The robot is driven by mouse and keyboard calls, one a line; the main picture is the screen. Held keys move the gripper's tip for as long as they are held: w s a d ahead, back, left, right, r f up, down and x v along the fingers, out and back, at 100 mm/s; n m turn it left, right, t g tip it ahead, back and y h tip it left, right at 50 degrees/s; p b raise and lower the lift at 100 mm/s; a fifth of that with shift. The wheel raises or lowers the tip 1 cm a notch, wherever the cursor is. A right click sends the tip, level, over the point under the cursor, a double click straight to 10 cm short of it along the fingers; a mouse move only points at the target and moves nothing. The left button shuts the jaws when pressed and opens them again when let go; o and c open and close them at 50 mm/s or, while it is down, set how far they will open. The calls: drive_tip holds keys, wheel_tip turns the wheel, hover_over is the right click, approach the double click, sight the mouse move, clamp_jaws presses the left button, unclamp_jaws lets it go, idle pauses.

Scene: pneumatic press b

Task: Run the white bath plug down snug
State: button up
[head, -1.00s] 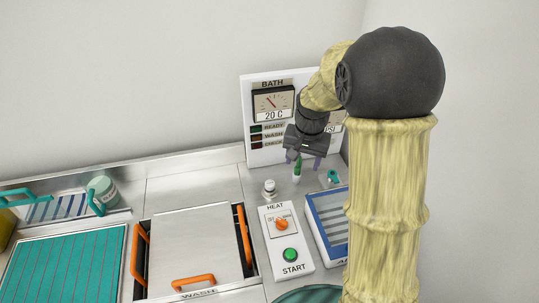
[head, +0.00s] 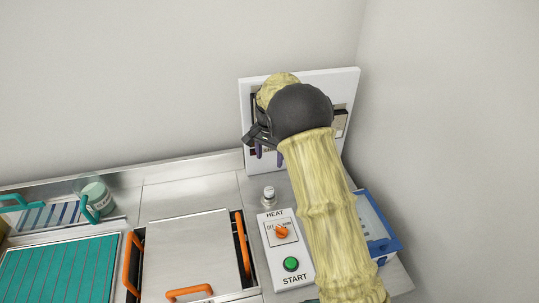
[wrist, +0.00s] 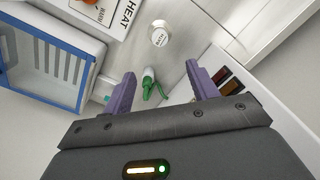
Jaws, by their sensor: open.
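The white bath plug, a small round cap with lettering on its top, stands upright on the steel counter (head: 268,193), behind the HEAT panel. It also shows in the wrist view (wrist: 158,36), beyond my fingertips. I cannot tell how far down it is seated. My gripper (head: 266,154) is behind and above the plug in the head view, partly hidden by my arm. In the wrist view my gripper (wrist: 160,76) has its purple fingers spread, empty and apart from the plug.
The HEAT panel (head: 291,248) has an orange knob and green START button. A green-and-white item (wrist: 150,85) lies in view between my fingers. A blue-rimmed tray (wrist: 52,60) is at the right of the counter. The upright BATH panel (head: 247,103) stands behind.

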sight(269, 190)
wheel_tip(269, 190, down, 17)
drive_tip(key=p, duration=0.2)
drive_tip(key=shift+p, duration=0.3)
drive_tip(key=c, duration=1.1)
drive_tip(key=shift+m, duration=0.8)
drive_tip(key=shift+m, duration=0.9)
drive_tip(key=shift+m, duration=0.8)
